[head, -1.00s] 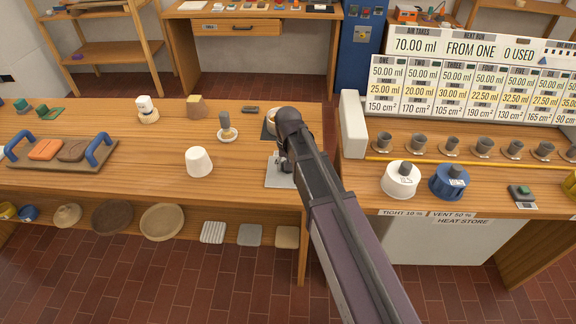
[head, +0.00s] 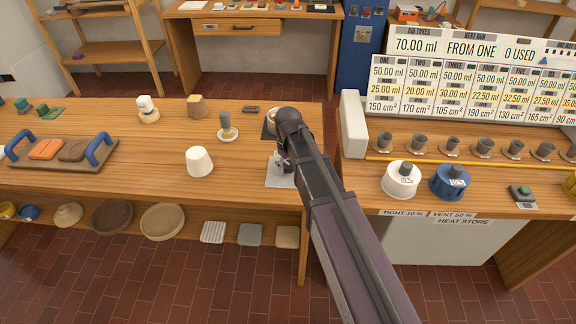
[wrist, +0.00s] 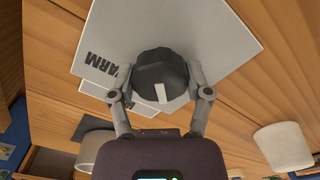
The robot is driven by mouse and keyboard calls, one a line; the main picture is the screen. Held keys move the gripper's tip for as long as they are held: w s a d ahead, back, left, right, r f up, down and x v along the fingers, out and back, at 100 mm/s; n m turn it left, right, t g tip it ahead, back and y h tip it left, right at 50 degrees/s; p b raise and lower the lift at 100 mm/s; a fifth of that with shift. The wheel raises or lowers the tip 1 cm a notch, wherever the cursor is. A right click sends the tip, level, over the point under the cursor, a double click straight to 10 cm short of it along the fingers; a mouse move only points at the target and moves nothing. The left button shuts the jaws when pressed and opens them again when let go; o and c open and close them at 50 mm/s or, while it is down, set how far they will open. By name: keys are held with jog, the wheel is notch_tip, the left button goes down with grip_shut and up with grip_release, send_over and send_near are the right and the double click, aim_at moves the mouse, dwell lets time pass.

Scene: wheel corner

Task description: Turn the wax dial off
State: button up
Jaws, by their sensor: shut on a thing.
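The wax dial is a dark, many-sided knob (wrist: 160,66) with a white pointer mark, on a pale plate (wrist: 225,40) lettered WARM; other lettering is partly covered. In the wrist view the pointer faces my gripper's palm, not the WARM label. My gripper (wrist: 155,82) has one finger on each side of the knob and is shut on it. In the head view my gripper (head: 284,162) is over the plate (head: 281,181) at the bench's right end; my arm hides most of the dial there.
A pot on a dark mat (head: 269,128) stands just behind the dial.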

jog(key=shift+s, duration=0.1)
jog(key=o, duration=1.2)
jog(key=shift+c, duration=0.2)
jog(key=shift+m, duration=0.4)
